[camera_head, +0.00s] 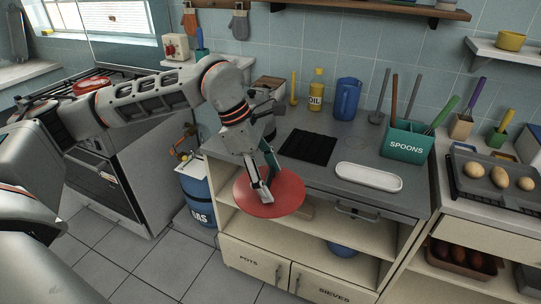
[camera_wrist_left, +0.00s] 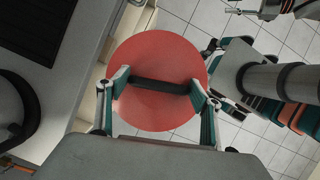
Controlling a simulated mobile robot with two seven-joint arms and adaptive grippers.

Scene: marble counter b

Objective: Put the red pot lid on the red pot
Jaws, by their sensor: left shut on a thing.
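The red pot lid (camera_head: 283,193) is a flat red disc with a dark bar handle (camera_wrist_left: 160,85). My left gripper (camera_head: 264,188) is shut on this handle, its fingers at the bar's two ends in the wrist view. The lid hangs in front of the counter's front edge, above the floor, nearly level. The red pot (camera_head: 93,86) stands on the stove at the left in the head view, partly hidden by my left arm and well away from the lid. What looks like part of my right gripper (camera_wrist_left: 250,12) shows at the wrist view's upper right; its jaws are unclear.
The stove (camera_head: 105,180) is at the left, with a blue gas bottle (camera_head: 197,196) beside it. The counter holds a black mat (camera_head: 307,147), a white tray (camera_head: 368,177), a blue jug (camera_head: 347,98) and a green spoon box (camera_head: 405,143). Tiled floor lies open in front.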

